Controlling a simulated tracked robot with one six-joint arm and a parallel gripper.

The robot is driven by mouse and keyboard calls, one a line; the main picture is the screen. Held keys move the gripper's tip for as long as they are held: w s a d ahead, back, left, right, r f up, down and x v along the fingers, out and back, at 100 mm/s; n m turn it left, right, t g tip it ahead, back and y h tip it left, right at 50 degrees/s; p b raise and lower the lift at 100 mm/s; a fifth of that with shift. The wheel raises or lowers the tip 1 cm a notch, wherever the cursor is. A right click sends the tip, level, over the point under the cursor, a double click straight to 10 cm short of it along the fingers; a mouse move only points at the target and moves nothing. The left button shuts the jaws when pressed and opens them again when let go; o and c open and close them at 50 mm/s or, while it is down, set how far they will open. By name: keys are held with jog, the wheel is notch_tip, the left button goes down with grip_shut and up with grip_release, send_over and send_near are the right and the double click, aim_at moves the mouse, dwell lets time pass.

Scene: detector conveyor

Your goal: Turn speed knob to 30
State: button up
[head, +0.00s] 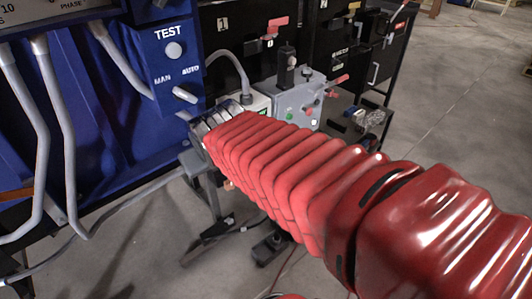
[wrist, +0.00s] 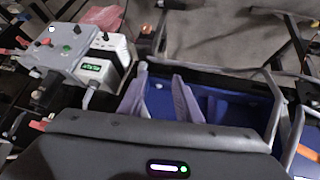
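No knob can be read as the speed knob, and no mark "30" can be read. A grey control box (head: 300,98) with several small knobs and buttons stands past my gripper in the head view; it also shows at the upper left of the wrist view (wrist: 75,60). Beside it is a white box (wrist: 117,50) with a small green display (wrist: 93,68). My gripper (wrist: 161,80) is open, its two fingers apart with nothing seen between them. In the head view my gripper (head: 212,117) is partly hidden by my red-sleeved arm, left of the boxes.
A blue panel (head: 165,80) marked TEST has a round white button (head: 174,49) and a MAN/AUTO switch (head: 185,94). Grey conduits (head: 68,150) run down at the left. Black cabinets (head: 238,50) with red handles stand behind. Concrete floor (head: 460,100) is open at the right.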

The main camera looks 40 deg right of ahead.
jog(key=w+d+f+t+h, duration=0.1)
jog(key=w+d+f+t, duration=0.15)
jog(key=w+d, duration=0.7)
jog(key=w+d+f+t+h, duration=0.1)
jog(key=w+d+f, duration=0.2)
jog(key=w+d, duration=0.65)
jog(key=w+d+f+n+t, duration=0.1)
jog(key=d+f+n+t, duration=0.15)
jog(key=d+f, duration=0.85)
jog(key=s+d+f+t+y, duration=0.2)
jog(key=s+f, duration=0.3)
jog(key=f, duration=0.3)
jog(key=s+d+f+m+t+y, duration=0.1)
jog(key=s+d+f, duration=0.3)
jog(key=f, duration=0.5)
jog(key=shift+s+t+y, duration=0.8)
jog(key=shift+s+y, duration=0.05)
jog(key=shift+y, duration=0.05)
jog(key=shift+w, duration=0.1)
jog(key=w, duration=1.3)
jog(key=shift+w+a, duration=0.25)
jog(key=shift+w, duration=0.05)
